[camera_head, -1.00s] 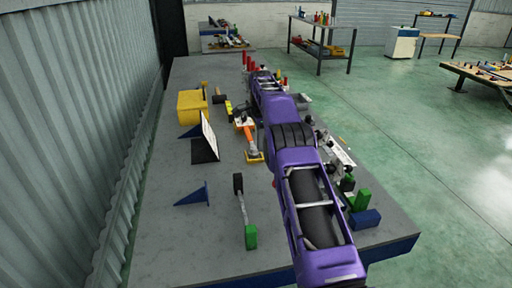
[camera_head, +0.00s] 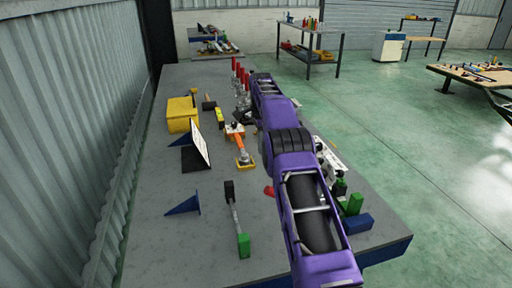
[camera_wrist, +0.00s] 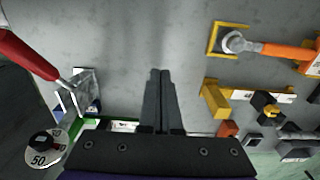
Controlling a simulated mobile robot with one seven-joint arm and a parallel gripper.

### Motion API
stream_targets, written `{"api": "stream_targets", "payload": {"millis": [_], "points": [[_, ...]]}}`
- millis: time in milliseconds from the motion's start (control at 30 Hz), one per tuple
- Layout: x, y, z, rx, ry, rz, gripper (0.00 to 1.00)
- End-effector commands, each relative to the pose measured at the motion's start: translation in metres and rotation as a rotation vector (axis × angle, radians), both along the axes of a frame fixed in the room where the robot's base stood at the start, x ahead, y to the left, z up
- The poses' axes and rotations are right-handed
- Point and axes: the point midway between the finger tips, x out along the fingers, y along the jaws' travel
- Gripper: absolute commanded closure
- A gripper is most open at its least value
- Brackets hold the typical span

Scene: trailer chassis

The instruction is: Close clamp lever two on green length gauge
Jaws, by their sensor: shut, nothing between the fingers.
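My gripper (camera_wrist: 161,98) is shut and empty, its fingers together above the grey bench top. In the wrist view a red lever handle (camera_wrist: 25,52) slants in at the upper left and joins a metal clamp (camera_wrist: 80,95) left of my fingers. A green strip (camera_wrist: 90,121), possibly part of the green length gauge, shows below that clamp and is partly hidden by my gripper. In the head view, several red clamp handles (camera_head: 235,66) stand upright at the far end, left of my arm. I cannot tell which is lever two. My arm hides my gripper there.
An orange-handled tool (camera_wrist: 280,48) with its ring end in a yellow frame (camera_wrist: 213,40) lies right of my fingers. A round tag marked 50 (camera_wrist: 45,150) is at lower left. A yellow box (camera_head: 182,114) and blue brackets (camera_head: 184,206) stand on the bench's left side.

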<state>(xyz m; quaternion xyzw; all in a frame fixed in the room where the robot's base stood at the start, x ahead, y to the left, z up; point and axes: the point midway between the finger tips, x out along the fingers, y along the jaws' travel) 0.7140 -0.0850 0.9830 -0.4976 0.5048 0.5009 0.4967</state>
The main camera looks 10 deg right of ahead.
Motion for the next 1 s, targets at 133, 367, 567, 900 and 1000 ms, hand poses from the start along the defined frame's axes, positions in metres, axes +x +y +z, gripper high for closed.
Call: {"api": "stream_targets", "payload": {"millis": [133, 367, 567, 900, 1000], "points": [[-0.002, -0.005, 0.008, 0.002, -0.005, 0.004, 1.00], [-0.005, -0.013, 0.016, 0.004, -0.008, 0.007, 1.00], [-0.005, -0.013, 0.017, 0.005, -0.010, 0.009, 1.00], [-0.006, -0.016, 0.019, 0.005, -0.011, 0.011, 1.00], [-0.007, -0.020, 0.021, 0.005, -0.012, 0.012, 1.00]]}}
